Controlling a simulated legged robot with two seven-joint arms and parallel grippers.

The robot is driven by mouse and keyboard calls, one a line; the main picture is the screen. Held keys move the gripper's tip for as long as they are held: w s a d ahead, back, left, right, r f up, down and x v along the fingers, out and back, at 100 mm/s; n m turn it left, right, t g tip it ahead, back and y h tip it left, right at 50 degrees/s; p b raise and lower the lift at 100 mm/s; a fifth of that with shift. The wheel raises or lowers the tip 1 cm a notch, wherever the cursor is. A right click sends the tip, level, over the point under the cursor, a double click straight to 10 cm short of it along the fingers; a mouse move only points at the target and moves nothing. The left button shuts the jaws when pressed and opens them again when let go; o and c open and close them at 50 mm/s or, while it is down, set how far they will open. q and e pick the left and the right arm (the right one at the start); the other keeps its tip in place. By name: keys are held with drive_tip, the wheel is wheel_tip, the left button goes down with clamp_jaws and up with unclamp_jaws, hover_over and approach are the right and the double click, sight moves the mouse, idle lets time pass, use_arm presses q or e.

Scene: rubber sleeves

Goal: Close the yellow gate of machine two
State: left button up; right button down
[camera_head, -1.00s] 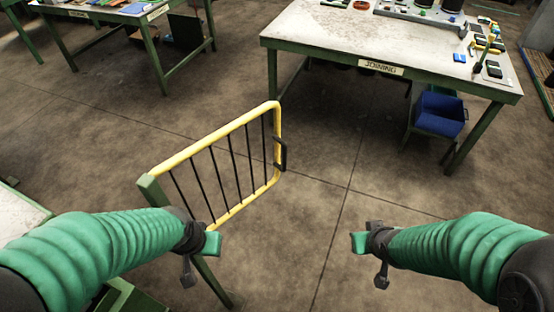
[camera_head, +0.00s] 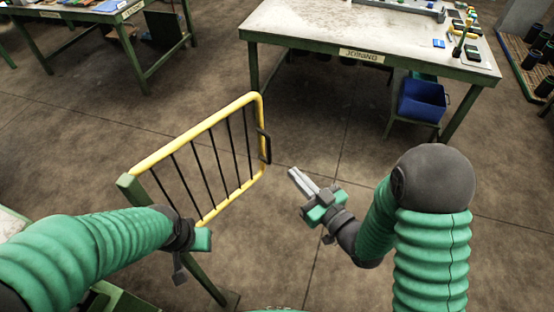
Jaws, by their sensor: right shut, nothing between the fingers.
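The yellow gate (camera_head: 195,136) with black bars stands swung out from a green post (camera_head: 133,188) left of the middle. A black handle (camera_head: 264,145) sits on its far right edge. My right gripper (camera_head: 296,174) is shut and empty, to the right of the gate and a little apart from the handle, fingers pointing up and left. My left gripper (camera_head: 203,240) is at the lower left by the post and the gate's lower edge; its fingers are hidden, and I cannot tell whether it touches the gate.
A green-legged table marked "JOINING" (camera_head: 363,55) stands at the back right, with a blue bin (camera_head: 422,101) under it. Another table (camera_head: 85,17) is at the back left. The concrete floor between is clear.

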sight(270, 148)
drive_tip(key=p+x, duration=0.1)
drive_tip(key=x, duration=0.8)
drive_tip(key=shift+w, duration=0.15)
drive_tip(key=shift+a, duration=0.1)
